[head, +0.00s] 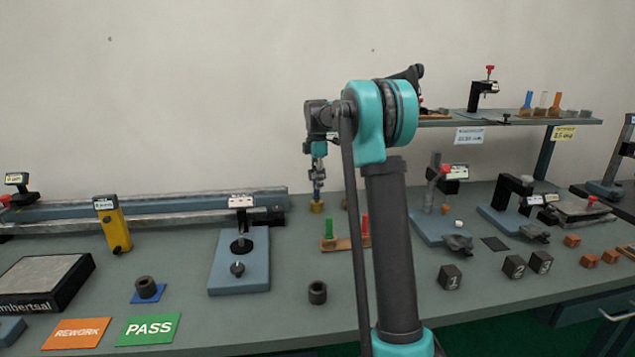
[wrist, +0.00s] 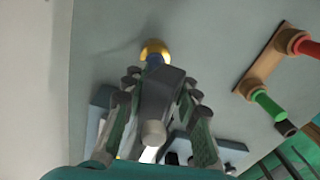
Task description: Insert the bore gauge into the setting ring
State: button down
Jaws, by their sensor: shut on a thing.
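My gripper (head: 317,178) points down over the back of the bench, left of my arm's upright link. Its fingers, also in the wrist view (wrist: 155,105), are closed around a slim gauge with a grey body and a blue lower part (wrist: 155,59), which I take as the bore gauge. The blue part also shows in the head view (head: 318,190). At its lower end is a brass-coloured ring (head: 317,207), likely the setting ring, also in the wrist view (wrist: 154,47). The gauge lines up with this ring; I cannot tell how deep it sits.
A rack (head: 336,244) with green and red handled pieces stands just in front. A blue-based fixture (head: 240,275) and a long rail (head: 180,212) lie left. A loose dark ring (head: 317,292) lies at the front. Blue-based stands (head: 430,228) are right.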

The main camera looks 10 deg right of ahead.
jog(key=shift+f, duration=0.65)
dwell(0.6)
dwell(0.8)
jog(key=c, duration=1.1)
grip_release()
jog(key=shift+o, duration=0.2)
